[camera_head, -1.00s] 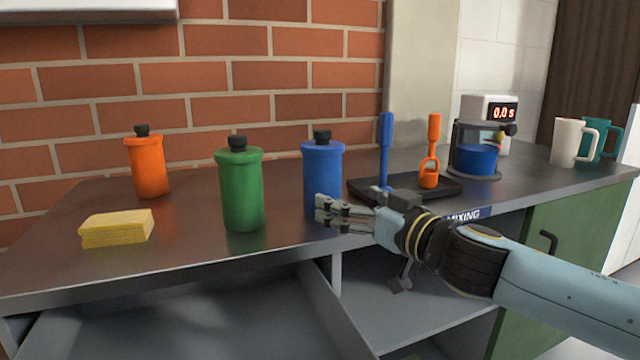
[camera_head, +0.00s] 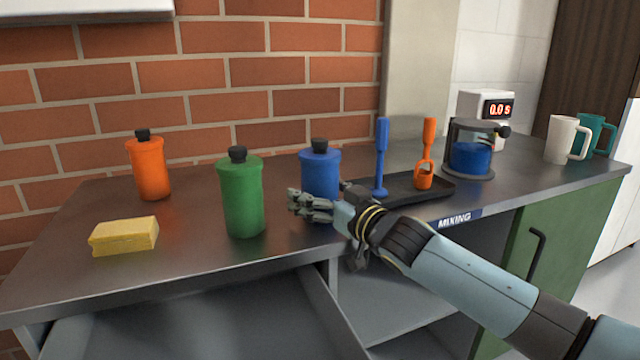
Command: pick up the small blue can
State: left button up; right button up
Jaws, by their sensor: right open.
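The small blue can (camera_head: 320,170) with a black cap stands upright on the dark counter, between the green can and the black tray. My right gripper (camera_head: 292,203) is open and empty, in front of the blue can's lower part, its fingers pointing left towards the green can. The can's lower part is partly hidden behind the gripper. I cannot tell whether the fingers touch the can. My left gripper is not in view.
A green can (camera_head: 242,195) stands just left of my gripper. An orange can (camera_head: 149,168) and a yellow sponge (camera_head: 124,236) are further left. A black tray (camera_head: 437,192) holds a blue and an orange tool. A glass jug (camera_head: 470,155) and mugs (camera_head: 562,139) stand right.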

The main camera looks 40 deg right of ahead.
jog(key=c, duration=1.5)
jog(key=shift+c, duration=0.8)
jog(key=shift+r, duration=0.1)
